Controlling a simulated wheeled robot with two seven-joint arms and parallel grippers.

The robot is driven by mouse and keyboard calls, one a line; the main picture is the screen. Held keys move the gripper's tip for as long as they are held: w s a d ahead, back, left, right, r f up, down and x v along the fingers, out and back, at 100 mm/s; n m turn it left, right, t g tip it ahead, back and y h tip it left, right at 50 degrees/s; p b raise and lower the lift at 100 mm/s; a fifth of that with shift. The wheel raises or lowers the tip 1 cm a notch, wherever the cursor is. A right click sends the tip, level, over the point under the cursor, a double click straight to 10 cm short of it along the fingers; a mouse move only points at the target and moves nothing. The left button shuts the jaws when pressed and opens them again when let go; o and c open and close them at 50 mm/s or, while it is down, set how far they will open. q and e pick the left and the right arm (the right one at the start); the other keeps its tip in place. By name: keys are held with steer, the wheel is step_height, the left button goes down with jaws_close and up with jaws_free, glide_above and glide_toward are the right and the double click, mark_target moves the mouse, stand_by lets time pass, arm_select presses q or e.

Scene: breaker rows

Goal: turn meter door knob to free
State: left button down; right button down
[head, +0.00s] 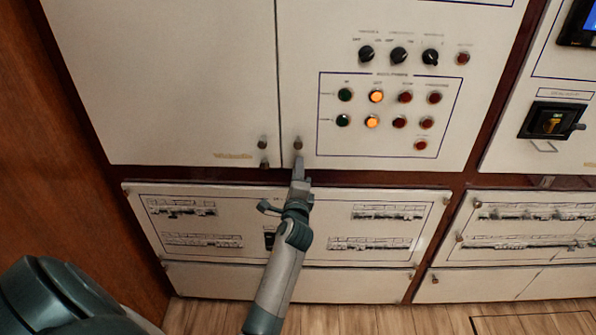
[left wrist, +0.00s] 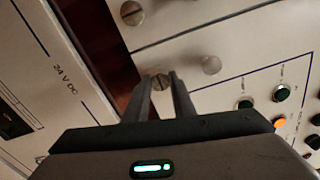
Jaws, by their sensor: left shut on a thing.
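My left gripper (head: 300,164) reaches up from below to the lower left corner of the light-coloured door with the lamps. In the left wrist view its two fingers (left wrist: 164,88) are shut on a round slotted knob (left wrist: 161,82) near that corner. The fingers hide this knob in the head view. Another knob (head: 298,143) on the same door sits just above the fingertips; it also shows, blurred, in the left wrist view (left wrist: 211,65). I cannot read a free or locked mark on the held knob. My right gripper is out of view.
The neighbouring left door (head: 180,80) has two knobs (head: 262,141) close to the fingers. Indicator lamps (head: 376,96) and black rotary switches (head: 399,55) are to the right. Breaker panels (head: 390,215) lie below, behind my arm. A wooden wall (head: 60,140) stands at the left.

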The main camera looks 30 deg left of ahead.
arm_select(q)
steer(key=c, duration=1.5)
jaws_free()
steer(key=shift+s, duration=0.1)
steer(key=b+v, duration=0.2)
steer(key=v, duration=1)
steer(key=shift+a, duration=0.1)
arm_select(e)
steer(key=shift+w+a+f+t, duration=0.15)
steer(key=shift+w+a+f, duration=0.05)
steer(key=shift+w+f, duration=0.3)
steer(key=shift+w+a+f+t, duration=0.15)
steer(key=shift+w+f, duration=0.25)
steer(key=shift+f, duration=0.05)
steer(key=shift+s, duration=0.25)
